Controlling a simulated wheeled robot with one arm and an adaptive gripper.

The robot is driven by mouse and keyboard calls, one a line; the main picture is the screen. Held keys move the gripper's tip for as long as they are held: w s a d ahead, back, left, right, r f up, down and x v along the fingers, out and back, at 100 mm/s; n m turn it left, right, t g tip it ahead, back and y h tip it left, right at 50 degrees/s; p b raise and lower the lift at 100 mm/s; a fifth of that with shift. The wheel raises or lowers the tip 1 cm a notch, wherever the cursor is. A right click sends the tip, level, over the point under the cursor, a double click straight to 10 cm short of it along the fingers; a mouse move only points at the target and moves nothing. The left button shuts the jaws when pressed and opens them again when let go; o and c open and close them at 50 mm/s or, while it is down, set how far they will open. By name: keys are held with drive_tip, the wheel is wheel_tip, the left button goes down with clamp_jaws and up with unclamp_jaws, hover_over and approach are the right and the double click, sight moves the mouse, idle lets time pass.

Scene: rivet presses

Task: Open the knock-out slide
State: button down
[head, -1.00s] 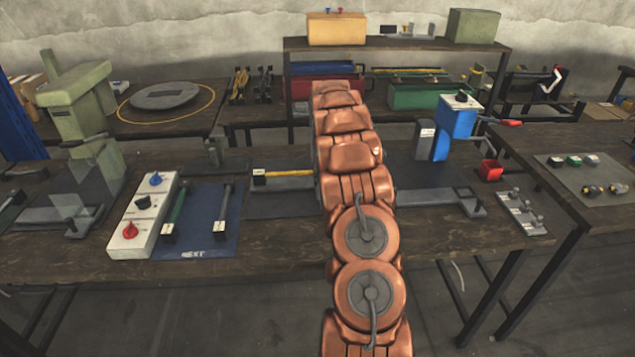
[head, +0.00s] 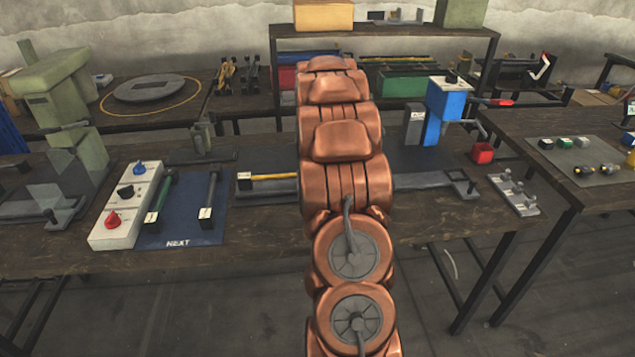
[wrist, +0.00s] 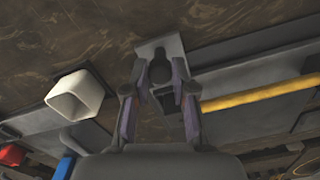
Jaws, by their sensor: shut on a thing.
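In the wrist view my gripper (wrist: 160,94) has its two fingers on either side of a small dark handle block (wrist: 165,98), which I take to be the slide's handle. It is shut on this block. A light grey end plate (wrist: 152,47) with a dark round knob lies just beyond the fingertips. A yellow rod (wrist: 262,94) runs along a grey rail to the right. In the head view the yellow rod (head: 272,177) shows left of my arm, with a pale tag at its left end. My arm hides the gripper and the handle there.
A white square open tube (wrist: 75,96) stands near the fingers in the wrist view. A white control box (head: 126,205) and blue mat (head: 182,225) are at left.

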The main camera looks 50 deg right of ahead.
drive_tip(key=shift+s+a, duration=0.15)
drive_tip(key=shift+s, duration=0.25)
drive_tip(key=c, duration=1.1)
unclamp_jaws()
drive_tip(key=shift+o, duration=0.8)
drive_tip(key=shift+a, duration=0.1)
drive_tip(key=shift+r, duration=0.15)
wheel_tip(320, 180, up, 12)
